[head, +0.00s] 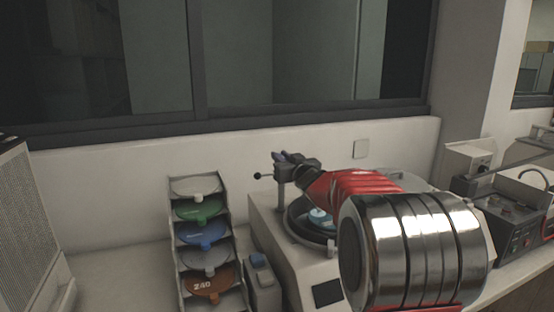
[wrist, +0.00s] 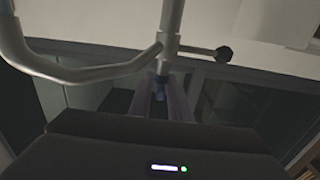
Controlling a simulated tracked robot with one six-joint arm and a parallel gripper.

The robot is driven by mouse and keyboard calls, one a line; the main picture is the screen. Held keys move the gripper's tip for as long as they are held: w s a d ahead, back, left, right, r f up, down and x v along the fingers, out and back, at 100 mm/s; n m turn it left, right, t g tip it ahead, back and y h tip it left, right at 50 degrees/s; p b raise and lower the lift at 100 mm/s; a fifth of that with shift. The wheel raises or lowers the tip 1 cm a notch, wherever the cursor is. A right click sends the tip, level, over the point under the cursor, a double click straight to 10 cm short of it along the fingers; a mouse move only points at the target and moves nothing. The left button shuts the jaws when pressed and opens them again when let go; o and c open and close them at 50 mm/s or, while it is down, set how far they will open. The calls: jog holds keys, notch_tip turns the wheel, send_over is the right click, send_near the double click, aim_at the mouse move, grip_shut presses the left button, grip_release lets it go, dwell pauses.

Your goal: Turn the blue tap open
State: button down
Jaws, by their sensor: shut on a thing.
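The blue tap (wrist: 160,90) shows as a small blue piece on the metal pipe in the wrist view. My gripper (wrist: 160,104) has its two greyish-purple fingers on either side of it and is shut on it. In the head view my gripper (head: 287,157) is at the top of the metal post of the polishing machine (head: 268,225). The tap itself is hidden or too small to tell from the fingertips there. How far the tap is turned cannot be told.
A side lever with a black knob (wrist: 224,53) sticks out close by. A curved metal pipe (wrist: 85,72) runs beside my fingers. A rack of coloured discs (head: 206,245) stands left of the machine. The wall and window (head: 290,60) are close behind.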

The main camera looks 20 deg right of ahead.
jog(key=shift+r, duration=0.1)
jog(key=c, duration=1.9)
grip_release()
jog(key=shift+o, duration=0.2)
jog(key=shift+s, duration=0.1)
jog(key=s, duration=1.3)
jog(key=shift+s, duration=0.35)
